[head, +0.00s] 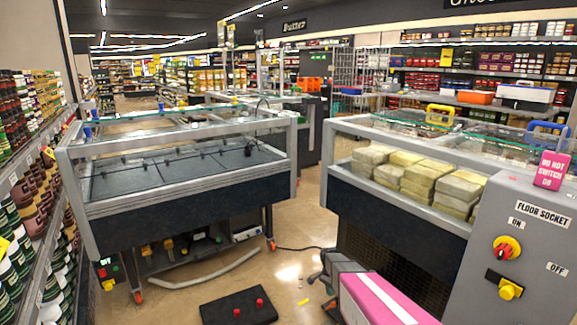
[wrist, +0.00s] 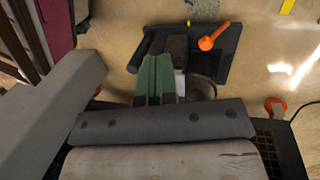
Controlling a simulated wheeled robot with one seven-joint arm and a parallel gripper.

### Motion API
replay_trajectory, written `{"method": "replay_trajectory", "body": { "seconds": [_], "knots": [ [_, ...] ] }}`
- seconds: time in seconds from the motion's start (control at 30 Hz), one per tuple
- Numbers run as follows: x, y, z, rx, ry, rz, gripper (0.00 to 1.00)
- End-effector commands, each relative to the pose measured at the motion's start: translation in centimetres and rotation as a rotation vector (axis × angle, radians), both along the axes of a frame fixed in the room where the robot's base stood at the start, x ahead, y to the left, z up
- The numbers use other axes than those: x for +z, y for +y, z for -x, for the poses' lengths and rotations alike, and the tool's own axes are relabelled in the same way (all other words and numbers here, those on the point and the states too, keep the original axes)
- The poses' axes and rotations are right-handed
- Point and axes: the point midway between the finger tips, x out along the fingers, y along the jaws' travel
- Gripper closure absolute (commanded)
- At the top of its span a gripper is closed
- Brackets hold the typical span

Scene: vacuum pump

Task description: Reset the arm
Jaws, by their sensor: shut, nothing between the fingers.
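My gripper (wrist: 156,62) shows in the wrist view as a pair of narrow green and dark fingers, pressed together and empty. They point down toward the floor. Beyond the fingertips is a dark object with an orange lever (wrist: 210,36). I cannot tell whether the fingers touch it. In the head view the gripper's area is low, right of centre, above the floor between the two display cases. The fingers are too small and dark there to make out.
An empty open case (head: 180,172) stands at left and a case with wrapped blocks (head: 418,178) at right. A grey switch box (head: 535,225) is at far right. A black plate with red knobs (head: 238,308) lies on the floor. A dark cable (head: 300,249) crosses the aisle.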

Motion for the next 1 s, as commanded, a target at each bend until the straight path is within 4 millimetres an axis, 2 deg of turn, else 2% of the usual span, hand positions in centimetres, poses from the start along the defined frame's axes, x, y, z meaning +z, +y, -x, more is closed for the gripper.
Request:
{"method": "replay_trajectory", "body": {
  "seconds": [0.03,0.27,0.37,0.5,0.6,0.7,0.8,1.0],
  "knots": [
    [1.5,0.0,1.1,0.033,-0.007,-0.010,1.00],
    [7.8,0.0,5.2,0.254,-0.046,-0.068,1.00],
    [11.7,0.0,8.1,0.397,-0.072,-0.098,1.00],
    [17.7,0.0,13.1,0.645,-0.117,-0.138,1.00],
    [20.6,0.1,15.7,0.793,-0.143,-0.154,1.00],
    [22.3,0.1,17.3,0.895,-0.159,-0.161,1.00],
    [23.2,0.1,17.9,0.949,-0.168,-0.165,1.00],
    [23.3,0.1,17.9,0.966,-0.169,-0.166,1.00]
  ]
}}
